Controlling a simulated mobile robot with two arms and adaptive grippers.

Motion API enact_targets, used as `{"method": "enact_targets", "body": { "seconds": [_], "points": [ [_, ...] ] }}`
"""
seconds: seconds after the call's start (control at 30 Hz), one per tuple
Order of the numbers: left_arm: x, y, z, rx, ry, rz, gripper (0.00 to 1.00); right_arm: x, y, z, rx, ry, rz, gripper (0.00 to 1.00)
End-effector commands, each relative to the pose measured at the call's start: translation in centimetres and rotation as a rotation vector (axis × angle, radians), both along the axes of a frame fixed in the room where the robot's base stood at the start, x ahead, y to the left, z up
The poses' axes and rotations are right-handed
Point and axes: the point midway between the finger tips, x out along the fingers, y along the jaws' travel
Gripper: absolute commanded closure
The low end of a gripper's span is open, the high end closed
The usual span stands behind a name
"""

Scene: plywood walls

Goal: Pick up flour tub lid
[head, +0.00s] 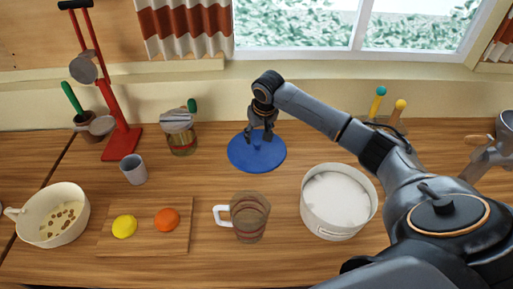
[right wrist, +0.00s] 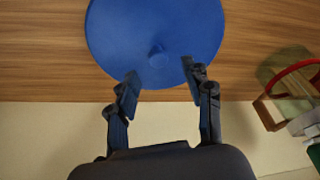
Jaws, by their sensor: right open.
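The flour tub lid is a flat blue disc (head: 257,158) with a small knob in its middle, lying on the counter near the back wall. In the right wrist view the lid (right wrist: 150,30) fills the top middle, with its knob (right wrist: 158,58) just beyond the fingertips. My right gripper (head: 262,136) is open and points down over the lid's far part; the same gripper (right wrist: 160,90) shows empty, its fingers apart on either side of the knob's line. The white flour tub (head: 339,203) stands uncovered at the right, full of white flour. My left gripper is not in view.
A glass mug (head: 244,217) stands in front of the lid. A glass jar (head: 180,133) is at its left, with a grey cup (head: 133,168) nearby. A cutting board (head: 145,243) holds a lemon and an orange. A white pot (head: 56,215) is at far left, a red stand (head: 120,142) behind.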

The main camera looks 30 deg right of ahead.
Motion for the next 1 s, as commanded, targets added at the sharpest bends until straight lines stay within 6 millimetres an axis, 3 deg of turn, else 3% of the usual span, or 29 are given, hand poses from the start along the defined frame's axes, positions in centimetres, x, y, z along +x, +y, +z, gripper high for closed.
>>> {"method": "enact_targets", "body": {
  "seconds": [0.13,0.3,0.57,0.8,0.83,1.0],
  "points": [
    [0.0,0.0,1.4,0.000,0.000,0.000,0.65,0.5,-0.3,-1.9,-0.001,0.005,-0.002,0.49],
    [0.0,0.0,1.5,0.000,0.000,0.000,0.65,1.0,-0.4,-3.7,-0.001,0.002,0.000,0.49],
    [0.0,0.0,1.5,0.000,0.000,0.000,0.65,1.1,-0.4,-4.1,-0.001,0.001,0.001,0.49],
    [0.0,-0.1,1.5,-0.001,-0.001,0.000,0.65,1.1,-0.4,-4.1,-0.001,0.001,0.001,0.96],
    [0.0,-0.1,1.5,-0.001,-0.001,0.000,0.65,1.1,-0.4,-4.1,-0.002,0.001,0.000,1.00],
    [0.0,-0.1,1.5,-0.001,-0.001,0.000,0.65,1.1,-0.4,-4.0,-0.002,0.000,-0.001,1.00]
  ]
}}
